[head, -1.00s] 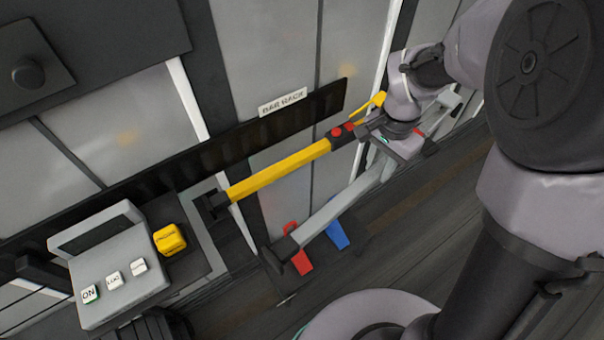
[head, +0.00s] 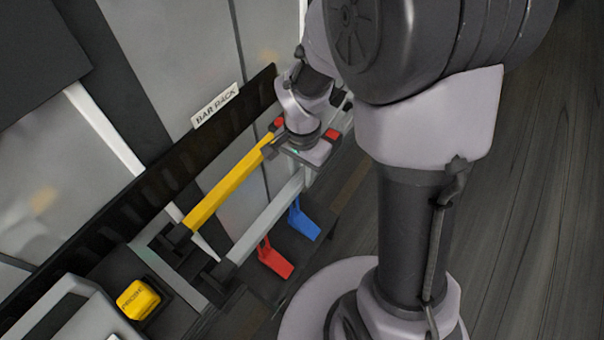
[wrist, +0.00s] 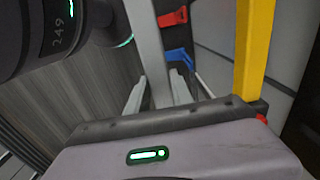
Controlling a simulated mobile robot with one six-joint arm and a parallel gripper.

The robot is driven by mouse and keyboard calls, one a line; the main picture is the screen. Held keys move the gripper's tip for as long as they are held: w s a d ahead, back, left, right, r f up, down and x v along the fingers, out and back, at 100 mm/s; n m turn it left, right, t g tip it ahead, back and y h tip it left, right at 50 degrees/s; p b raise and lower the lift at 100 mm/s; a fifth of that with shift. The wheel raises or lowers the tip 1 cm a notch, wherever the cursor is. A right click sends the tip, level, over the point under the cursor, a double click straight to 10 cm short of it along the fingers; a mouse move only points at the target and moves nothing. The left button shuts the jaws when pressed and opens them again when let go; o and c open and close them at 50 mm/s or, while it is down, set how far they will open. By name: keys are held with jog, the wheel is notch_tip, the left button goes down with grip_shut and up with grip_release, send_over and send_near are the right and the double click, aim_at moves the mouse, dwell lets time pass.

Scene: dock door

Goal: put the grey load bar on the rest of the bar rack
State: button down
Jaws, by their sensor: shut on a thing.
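The grey load bar (head: 268,221) lies slantwise in the head view, alongside the yellow bar (head: 225,188) and nearer to me, with a gap between them. My gripper (head: 306,165) is shut on the grey bar; the hold itself is mostly hidden by the wrist in the head view. In the wrist view the grey bar (wrist: 148,45) runs between the two pale fingers of my gripper (wrist: 159,92). The bar rack (head: 160,185) is a long dark rail on the wall with a "BAR RACK" label (head: 216,106). I cannot make out whether the bar touches a rest.
A red piece (head: 275,261) and a blue piece (head: 303,221) show just below the grey bar. A yellow button block (head: 138,299) and a grey panel (head: 75,312) are at lower left. The floor (head: 540,200) on the right is clear.

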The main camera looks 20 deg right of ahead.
aim_at(302, 174)
jog(key=shift+r, duration=0.1)
jog(key=shift+f, duration=0.2)
jog(key=c, duration=1.1)
grip_release()
notch_tip(302, 174, up, 12)
jog(key=p, duration=0.5)
jog(key=s+a+r+n+t, duration=0.1)
jog(key=s+r+n+t, duration=0.1)
jog(key=s+r, duration=0.2)
jog(key=s+a+r+n+t+y, duration=0.1)
jog(key=s+r+n+t, duration=0.1)
jog(key=s+r, duration=0.2)
jog(key=s+a+r+n+t+y, duration=0.1)
jog(key=s+a+r+n, duration=0.1)
jog(key=s+r, duration=0.3)
jog(key=shift+t, duration=0.4)
jog(key=shift+f, duration=0.1)
